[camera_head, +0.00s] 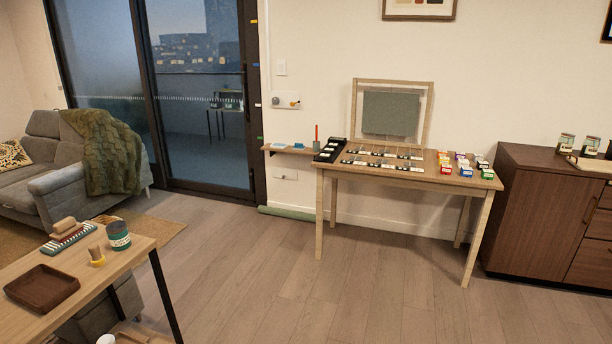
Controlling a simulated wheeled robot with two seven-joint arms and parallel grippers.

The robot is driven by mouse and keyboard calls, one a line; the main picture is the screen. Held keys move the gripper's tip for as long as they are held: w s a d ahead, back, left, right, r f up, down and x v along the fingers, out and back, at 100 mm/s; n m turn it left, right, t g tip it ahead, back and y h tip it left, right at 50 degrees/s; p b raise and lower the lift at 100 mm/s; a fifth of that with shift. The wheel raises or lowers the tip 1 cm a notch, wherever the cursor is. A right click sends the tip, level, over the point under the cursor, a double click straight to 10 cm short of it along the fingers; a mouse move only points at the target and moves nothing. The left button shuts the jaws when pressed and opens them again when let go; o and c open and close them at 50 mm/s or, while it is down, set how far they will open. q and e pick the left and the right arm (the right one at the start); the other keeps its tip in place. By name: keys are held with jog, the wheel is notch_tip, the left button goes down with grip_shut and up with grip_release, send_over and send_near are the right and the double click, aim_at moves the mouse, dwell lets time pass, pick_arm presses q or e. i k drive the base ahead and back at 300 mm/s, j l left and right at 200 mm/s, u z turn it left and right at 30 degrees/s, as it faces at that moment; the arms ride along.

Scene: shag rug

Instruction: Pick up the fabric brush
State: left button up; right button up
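A wooden-backed block that looks like a brush (64,226) lies on a folded striped cloth (70,238) on the near table at the left. Whether it is the fabric brush is too small to tell for certain. A short wooden-handled item with a yellow band (97,257) stands on the same table, closer to its right edge. Neither of my grippers shows in this view.
The near table (30,327) also holds a dark brown tray (42,288) and a green tin (119,236). A grey sofa (40,185) stands behind it. A wooden table (430,181) with small boxes stands by the far wall. The wood floor between is clear.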

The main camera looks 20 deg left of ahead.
aim_at(65, 228)
jog(key=i+u, duration=0.45)
jog(key=i+l+u, duration=0.25)
jog(key=i+u, duration=0.15)
jog(key=i, duration=0.2)
jog(key=i+l+u, duration=0.45)
jog(key=i+j, duration=0.05)
